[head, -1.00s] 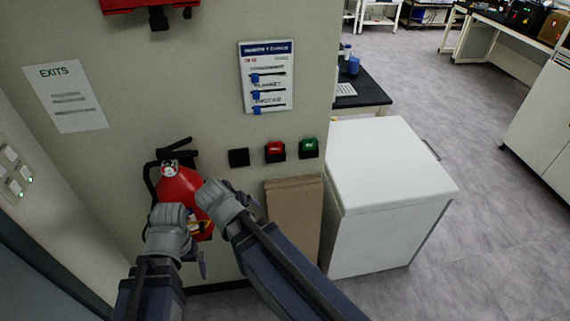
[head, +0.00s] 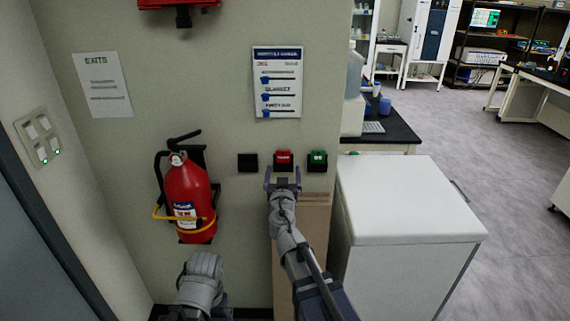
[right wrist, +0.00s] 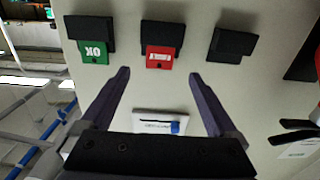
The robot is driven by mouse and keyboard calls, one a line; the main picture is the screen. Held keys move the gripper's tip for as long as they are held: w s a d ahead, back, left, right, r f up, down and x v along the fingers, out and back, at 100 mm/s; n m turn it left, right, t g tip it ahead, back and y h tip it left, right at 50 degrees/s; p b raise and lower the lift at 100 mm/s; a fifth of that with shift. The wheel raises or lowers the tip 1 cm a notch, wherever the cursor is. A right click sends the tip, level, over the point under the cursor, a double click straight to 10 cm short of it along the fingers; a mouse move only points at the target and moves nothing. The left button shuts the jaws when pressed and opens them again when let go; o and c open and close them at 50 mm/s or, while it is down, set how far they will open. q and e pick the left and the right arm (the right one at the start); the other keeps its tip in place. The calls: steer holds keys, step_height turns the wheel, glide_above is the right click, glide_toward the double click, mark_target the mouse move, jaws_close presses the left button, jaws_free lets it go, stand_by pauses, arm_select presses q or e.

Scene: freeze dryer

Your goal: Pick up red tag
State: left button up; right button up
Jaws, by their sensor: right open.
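The red tag (head: 283,158) hangs on a black wall holder, between an empty-looking black holder (head: 248,162) and a green tag (head: 317,159). In the right wrist view the red tag (right wrist: 160,56) shows upside down, ahead of and between the spread fingers. My right gripper (head: 283,178) is open, just below the red tag and apart from it. Its two fingers also show in the right wrist view (right wrist: 157,78), with nothing between them. My left arm shows at the bottom of the head view, but its gripper fingers cannot be made out.
A red fire extinguisher (head: 188,200) is on the wall to the left. A brown board (head: 314,225) leans below the tags. A white chest (head: 410,205) stands to the right. A notice board (head: 277,82) hangs above the tags.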

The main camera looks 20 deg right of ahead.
mark_target(283, 154)
steer(key=x, duration=0.7)
steer(key=shift+r+p, duration=0.25)
steer(key=shift+p, duration=0.05)
steer(key=c, duration=1.4)
steer(key=shift+r, duration=0.2)
